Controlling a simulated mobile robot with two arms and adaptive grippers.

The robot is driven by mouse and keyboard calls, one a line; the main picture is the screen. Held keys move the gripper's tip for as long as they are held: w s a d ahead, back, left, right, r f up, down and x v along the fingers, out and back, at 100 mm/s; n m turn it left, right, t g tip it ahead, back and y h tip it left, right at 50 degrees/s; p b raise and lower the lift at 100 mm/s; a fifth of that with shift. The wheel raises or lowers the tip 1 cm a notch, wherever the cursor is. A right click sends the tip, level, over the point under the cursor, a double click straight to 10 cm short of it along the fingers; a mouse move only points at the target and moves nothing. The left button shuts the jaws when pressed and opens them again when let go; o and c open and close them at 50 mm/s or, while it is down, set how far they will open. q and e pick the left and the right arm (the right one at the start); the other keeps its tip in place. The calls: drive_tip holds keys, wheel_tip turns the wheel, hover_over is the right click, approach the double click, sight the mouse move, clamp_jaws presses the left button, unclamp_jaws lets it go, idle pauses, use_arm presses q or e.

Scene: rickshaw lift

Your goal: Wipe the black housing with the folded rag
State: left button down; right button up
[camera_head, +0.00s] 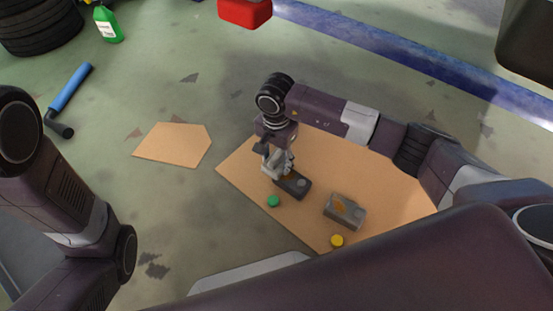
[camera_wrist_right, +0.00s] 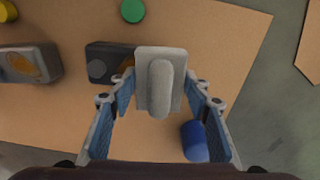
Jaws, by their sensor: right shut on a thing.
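The black housing (camera_head: 293,184) lies on the brown board under my right gripper (camera_head: 276,158). In the right wrist view the black housing (camera_wrist_right: 103,65) shows a grey round spot and the edge of a brown stain. My right gripper (camera_wrist_right: 160,90) is shut on the folded rag (camera_wrist_right: 146,98), a light grey pad with a raised ridge. The rag is over the right end of the housing and hides that part of it. I cannot tell whether they touch. My left arm shows at the left of the head view, but its gripper is not in view.
A grey housing (camera_head: 345,212) with a brown stain lies beside the black one. A green disc (camera_head: 273,201) and a yellow disc (camera_head: 337,240) are close by. A blue cylinder (camera_wrist_right: 194,142) shows in the wrist view. The brown board (camera_head: 238,170) has bare room at its left.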

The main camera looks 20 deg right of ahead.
sight(291, 178)
drive_tip(key=shift+f, duration=0.35)
drive_tip(key=shift+s+d+r+p, duration=0.25)
drive_tip(key=shift+s+d+p, duration=0.6)
drive_tip(key=shift+s, duration=0.25)
drive_tip(key=shift+s+d+f, duration=0.15)
drive_tip(key=shift+s, duration=0.25)
drive_tip(key=shift+s+d+p, duration=0.6)
drive_tip(key=shift+s+p, duration=0.1)
drive_tip(key=shift+s, duration=0.1)
drive_tip(key=shift+s+d+f, duration=0.15)
drive_tip(key=shift+s+d, duration=0.2)
drive_tip(key=shift+s, duration=0.2)
drive_tip(key=shift+w+a+f, duration=0.1)
drive_tip(key=shift+w+a, duration=0.4)
drive_tip(key=shift+w, duration=0.15)
drive_tip(key=shift+w+a+r+b, duration=0.1)
drive_tip(key=shift+w+a+b, duration=0.4)
drive_tip(key=shift+w, duration=0.25)
drive_tip(key=shift+w+a+r+b, duration=0.1)
drive_tip(key=shift+w+a+b, duration=0.4)
drive_tip(key=shift+w, duration=0.25)
drive_tip(key=shift+w+a+b, duration=0.45)
drive_tip(key=shift+w+a, duration=0.05)
drive_tip(key=shift+w, duration=0.25)
